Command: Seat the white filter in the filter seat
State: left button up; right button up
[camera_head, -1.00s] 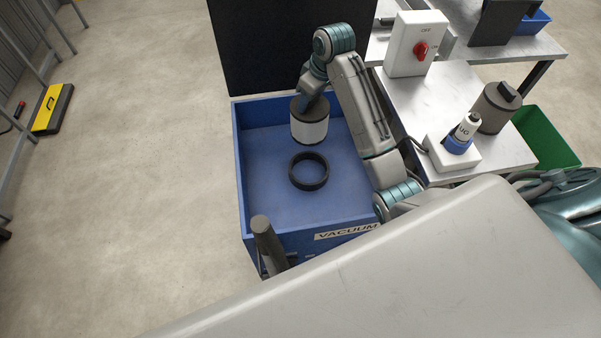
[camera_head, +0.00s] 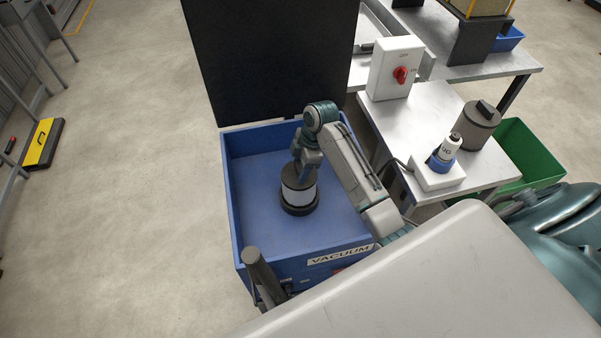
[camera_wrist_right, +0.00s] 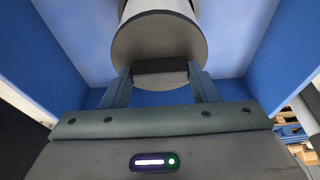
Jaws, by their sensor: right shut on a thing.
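The white filter (camera_head: 298,194), with a dark cap, stands upright over the black ring of the filter seat (camera_head: 300,209) on the floor of the blue vacuum box. The filter's lower end meets or enters the ring; I cannot tell how deep it sits. My right gripper (camera_head: 303,170) is shut on the grip on the filter's cap from above. The right wrist view shows both fingers (camera_wrist_right: 160,72) on the dark grip, with the round cap (camera_wrist_right: 160,40) beyond. Much of the seat is hidden by the filter. My left gripper is not in view.
Blue walls (camera_head: 229,190) surround the filter seat, and a black raised lid (camera_head: 270,60) stands behind. A grey-brown filter (camera_head: 478,125), a switch box (camera_head: 395,68) and a blue-collared device (camera_head: 441,165) are on the metal bench at right. A green bin (camera_head: 530,155) stands beyond.

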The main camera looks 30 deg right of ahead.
notch_tip(320, 180, down, 3)
jog(key=shift+f+p, duration=0.1)
jog(key=shift+p, duration=0.2)
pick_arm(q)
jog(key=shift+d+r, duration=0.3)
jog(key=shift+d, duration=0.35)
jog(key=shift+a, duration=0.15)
pick_arm(e)
jog(key=shift+f, duration=0.15)
jog(key=o, duration=1.5)
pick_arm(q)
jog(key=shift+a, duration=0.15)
pick_arm(e)
jog(key=shift+o, duration=0.2)
pick_arm(q)
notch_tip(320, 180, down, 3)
jog(key=b, duration=0.3)
pick_arm(e)
jog(key=v, duration=1.2)
